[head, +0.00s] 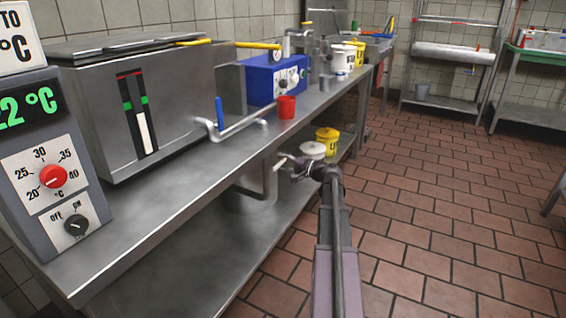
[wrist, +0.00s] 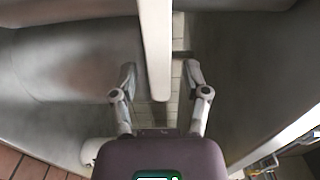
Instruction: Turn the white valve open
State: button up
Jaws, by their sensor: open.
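In the wrist view a long white bar, which looks like the handle of the white valve (wrist: 156,45), comes down from the top edge and ends between my fingers. My gripper (wrist: 159,68) is open, with one finger on each side of the bar and a gap on both sides. In the head view my gripper (head: 284,165) is at the front edge of the steel table, just below the tabletop, near a bent grey pipe (head: 268,182). There I cannot tell the white handle apart from my pale fingers.
A steel tank (head: 180,100) with a blue-handled tap (head: 219,112), a red cup (head: 287,107) and a blue unit (head: 262,80) stand on the table (head: 180,190). A white-lidded tub (head: 313,150) and a yellow tub (head: 328,136) are beyond my gripper. The tiled floor (head: 430,220) at right is clear.

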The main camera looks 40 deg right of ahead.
grip_shut()
